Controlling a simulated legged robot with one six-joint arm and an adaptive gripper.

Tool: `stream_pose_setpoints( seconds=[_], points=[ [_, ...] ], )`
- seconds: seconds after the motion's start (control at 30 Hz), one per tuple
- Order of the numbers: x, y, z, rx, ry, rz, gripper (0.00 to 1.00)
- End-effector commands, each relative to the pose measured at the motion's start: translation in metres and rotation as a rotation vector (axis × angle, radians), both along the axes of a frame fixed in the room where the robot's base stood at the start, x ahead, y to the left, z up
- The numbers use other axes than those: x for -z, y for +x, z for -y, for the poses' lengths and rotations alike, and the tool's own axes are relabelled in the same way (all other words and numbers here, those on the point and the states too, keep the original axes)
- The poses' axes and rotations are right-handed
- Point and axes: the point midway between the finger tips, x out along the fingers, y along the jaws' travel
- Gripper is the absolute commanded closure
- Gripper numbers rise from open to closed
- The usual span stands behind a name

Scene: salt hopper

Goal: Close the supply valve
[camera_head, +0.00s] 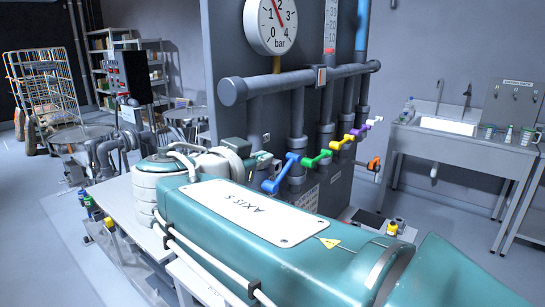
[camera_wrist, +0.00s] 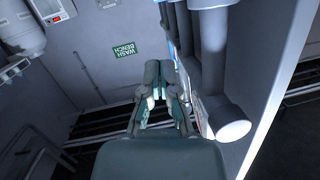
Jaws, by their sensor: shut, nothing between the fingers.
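A grey pipe manifold (camera_head: 300,83) on a dark panel carries vertical pipes with coloured levers. The levers are blue (camera_head: 280,173), green (camera_head: 317,160), yellow (camera_head: 342,143), purple (camera_head: 360,132) and white (camera_head: 375,120). An orange handle (camera_head: 373,163) sits lower, at the panel's right edge. I cannot read which one is the supply valve. My gripper (camera_head: 263,158) is just left of the blue lever; I cannot tell if they touch. In the wrist view my gripper (camera_wrist: 160,78) is shut and empty, beside the grey pipes (camera_wrist: 212,65).
A round pressure gauge (camera_head: 271,25) hangs above the manifold. A sink bench (camera_head: 447,145) with cups stands at the right. Shelves (camera_head: 125,62) and a wire cage trolley (camera_head: 42,85) stand at the back left. The wrist view shows a green wash bench sign (camera_wrist: 124,50).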

Motion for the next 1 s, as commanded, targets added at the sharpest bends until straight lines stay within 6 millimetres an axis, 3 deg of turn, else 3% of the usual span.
stream_pose_setpoints(
  seconds=[0.17, 0.57, 0.77, 1.0],
  points=[
    [-0.003, -0.012, -0.009, -0.002, -0.001, -0.001, 1.00],
    [-0.001, -0.011, -0.001, 0.006, 0.019, -0.013, 1.00],
    [0.028, 0.000, 0.023, 0.067, 0.187, -0.125, 1.00],
    [0.068, 0.008, 0.055, 0.163, 0.527, -0.263, 1.00]
  ],
)
